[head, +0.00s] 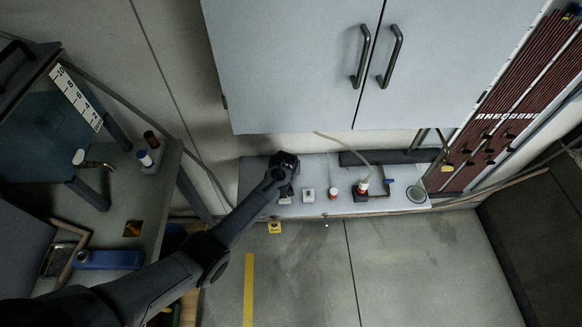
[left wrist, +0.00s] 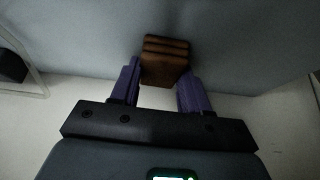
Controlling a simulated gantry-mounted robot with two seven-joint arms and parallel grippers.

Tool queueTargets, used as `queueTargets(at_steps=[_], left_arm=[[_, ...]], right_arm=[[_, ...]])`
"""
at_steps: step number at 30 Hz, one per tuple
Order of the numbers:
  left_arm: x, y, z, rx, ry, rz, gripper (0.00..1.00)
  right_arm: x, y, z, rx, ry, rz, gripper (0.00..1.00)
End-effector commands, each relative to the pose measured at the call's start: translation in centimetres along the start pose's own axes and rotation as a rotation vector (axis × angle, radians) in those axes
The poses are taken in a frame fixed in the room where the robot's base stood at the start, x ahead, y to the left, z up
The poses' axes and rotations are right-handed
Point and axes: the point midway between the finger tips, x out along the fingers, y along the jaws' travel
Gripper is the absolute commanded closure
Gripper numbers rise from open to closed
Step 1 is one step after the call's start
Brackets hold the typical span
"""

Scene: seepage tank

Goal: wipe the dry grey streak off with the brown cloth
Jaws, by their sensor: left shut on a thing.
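The brown cloth (left wrist: 165,60) is a folded, layered block in the left wrist view. My left gripper (left wrist: 162,78) is shut on it, with a purple finger on each side. The cloth stands out in front of a blue-grey surface (left wrist: 75,35); I cannot tell whether it touches it. In the head view my left gripper (head: 284,167) is at the left end of the pale bench (head: 345,204), below the wall cabinet, and the cloth cannot be made out there. I cannot make out the dry grey streak in either view. My right gripper is not in view.
The grey cabinet (head: 285,70) with two dark handles overhangs the bench. Along the bench stand a white block (head: 308,195), a small red-and-white bottle (head: 332,193) and a round dish (head: 416,194). A side table (head: 130,195) is at left. The floor in front is open.

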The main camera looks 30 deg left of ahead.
Motion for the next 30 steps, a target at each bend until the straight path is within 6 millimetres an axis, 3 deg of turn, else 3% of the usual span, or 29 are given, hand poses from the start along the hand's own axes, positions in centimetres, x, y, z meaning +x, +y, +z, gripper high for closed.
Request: queueTargets(at_steps=[4, 30], left_arm=[[-0.2, -1.3, 0.1, 0.000, -0.002, -0.002, 0.88], [-0.1, -5.8, 0.6, 0.001, -0.003, -0.002, 0.88]], right_arm=[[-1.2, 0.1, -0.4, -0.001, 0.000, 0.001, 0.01], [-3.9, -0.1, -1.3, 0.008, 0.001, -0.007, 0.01]])
